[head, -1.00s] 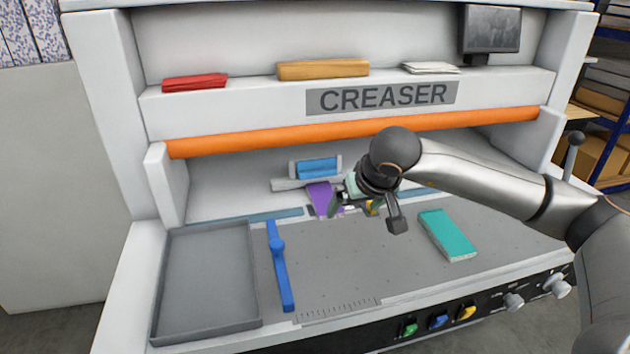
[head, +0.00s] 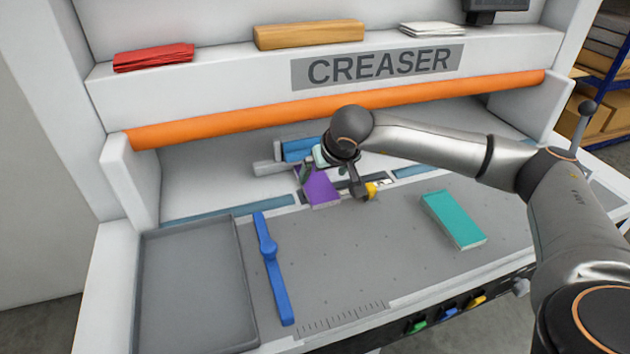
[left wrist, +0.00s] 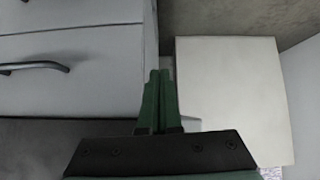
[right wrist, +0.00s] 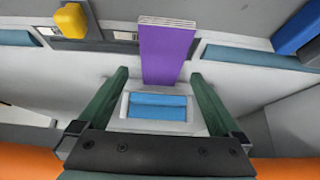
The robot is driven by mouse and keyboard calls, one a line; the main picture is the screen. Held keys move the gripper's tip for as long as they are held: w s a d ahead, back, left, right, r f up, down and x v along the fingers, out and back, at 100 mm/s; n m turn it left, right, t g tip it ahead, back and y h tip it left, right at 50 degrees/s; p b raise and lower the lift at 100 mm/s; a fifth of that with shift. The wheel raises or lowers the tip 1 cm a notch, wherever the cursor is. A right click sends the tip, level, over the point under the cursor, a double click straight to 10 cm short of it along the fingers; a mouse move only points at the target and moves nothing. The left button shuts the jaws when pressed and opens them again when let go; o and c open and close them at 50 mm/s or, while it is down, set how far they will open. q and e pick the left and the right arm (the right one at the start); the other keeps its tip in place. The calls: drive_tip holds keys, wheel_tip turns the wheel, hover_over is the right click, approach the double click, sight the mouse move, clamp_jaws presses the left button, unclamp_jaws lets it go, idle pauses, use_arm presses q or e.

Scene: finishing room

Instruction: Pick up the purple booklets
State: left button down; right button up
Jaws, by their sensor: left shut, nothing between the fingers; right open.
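The purple booklets (head: 319,188) lie as a small stack at the back of the creaser bed, below the blue-and-white part of the machine. In the right wrist view the purple booklets (right wrist: 166,52) stand beyond the fingertips, roughly between their lines. My right gripper (right wrist: 157,72) is open and empty, its green fingers apart. In the head view my right wrist hides most of that gripper just behind and above the booklets. My left gripper (left wrist: 159,75) is shut and empty, over floor and white cabinets, away from the creaser; the head view does not show it.
A blue lever bar (head: 270,265) and a grey tray (head: 194,290) are at left. A yellow knob (head: 371,190) is close right of the booklets. The orange bar (head: 340,101) and shelf overhang the back.

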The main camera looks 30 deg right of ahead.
sight(316, 182)
drive_tip(key=shift+w+p+x, duration=0.2)
drive_tip(key=shift+p+x, duration=0.15)
drive_tip(key=shift+x, duration=2.35)
drive_tip(key=shift+r, duration=0.1)
drive_tip(key=shift+c, duration=0.4)
